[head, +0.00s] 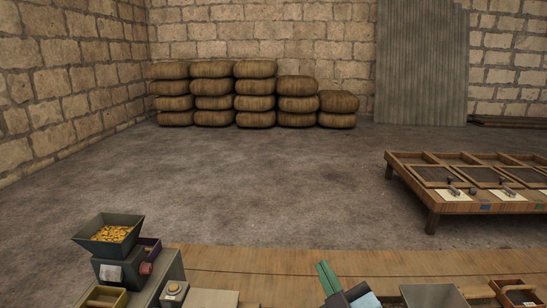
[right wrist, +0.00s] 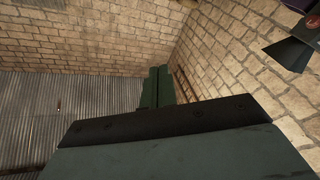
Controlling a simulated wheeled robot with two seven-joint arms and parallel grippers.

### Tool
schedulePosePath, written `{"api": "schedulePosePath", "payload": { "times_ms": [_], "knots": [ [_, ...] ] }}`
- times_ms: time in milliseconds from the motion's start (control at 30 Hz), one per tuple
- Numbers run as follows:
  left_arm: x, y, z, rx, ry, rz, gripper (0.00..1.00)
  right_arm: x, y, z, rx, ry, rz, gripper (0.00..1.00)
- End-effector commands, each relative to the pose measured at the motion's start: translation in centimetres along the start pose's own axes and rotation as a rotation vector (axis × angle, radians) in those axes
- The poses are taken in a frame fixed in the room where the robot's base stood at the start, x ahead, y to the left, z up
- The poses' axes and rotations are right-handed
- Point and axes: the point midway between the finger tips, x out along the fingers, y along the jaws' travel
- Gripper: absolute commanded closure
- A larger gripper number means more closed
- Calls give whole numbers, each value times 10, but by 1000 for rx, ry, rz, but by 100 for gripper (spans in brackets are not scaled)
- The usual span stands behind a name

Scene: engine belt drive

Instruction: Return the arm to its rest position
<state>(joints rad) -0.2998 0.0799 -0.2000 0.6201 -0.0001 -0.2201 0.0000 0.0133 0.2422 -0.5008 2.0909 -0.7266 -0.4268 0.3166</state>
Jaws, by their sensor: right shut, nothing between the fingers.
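My right gripper (head: 326,268) shows at the bottom of the head view, its green fingers pointing up over the wooden bench (head: 230,258). The fingers are together with nothing between them. They also show near the middle of the right wrist view (right wrist: 158,86), side by side, with my dark wrist in front of them. My left gripper is in neither view.
A grey machine with a hopper of yellow kernels (head: 111,234) stands at the bench's left. A wooden box (head: 515,291) sits at the lower right. A low wooden table with framed trays (head: 430,204) stands at right. Stacked sacks (head: 255,87) line the back wall.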

Motion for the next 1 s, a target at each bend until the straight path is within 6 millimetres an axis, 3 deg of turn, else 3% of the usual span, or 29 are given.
{"api": "schedulePosePath", "payload": {
  "times_ms": [33,100,200,300,500,700,767,1000],
  "knots": [
    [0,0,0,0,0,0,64,-18,6,28,65,-140,23,100],
    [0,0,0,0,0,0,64,-45,10,66,142,-334,38,100],
    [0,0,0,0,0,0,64,-94,7,112,239,-605,24,100],
    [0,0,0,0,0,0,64,-144,-2,142,312,-827,-21,100],
    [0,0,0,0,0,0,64,-225,-21,165,405,-1134,-134,100],
    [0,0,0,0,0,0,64,-293,-36,165,469,-1358,-261,100],
    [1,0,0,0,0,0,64,-310,-41,165,483,-1412,-300,100],
    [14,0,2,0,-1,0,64,-304,-78,230,476,-1423,-303,100]
  ]
}}
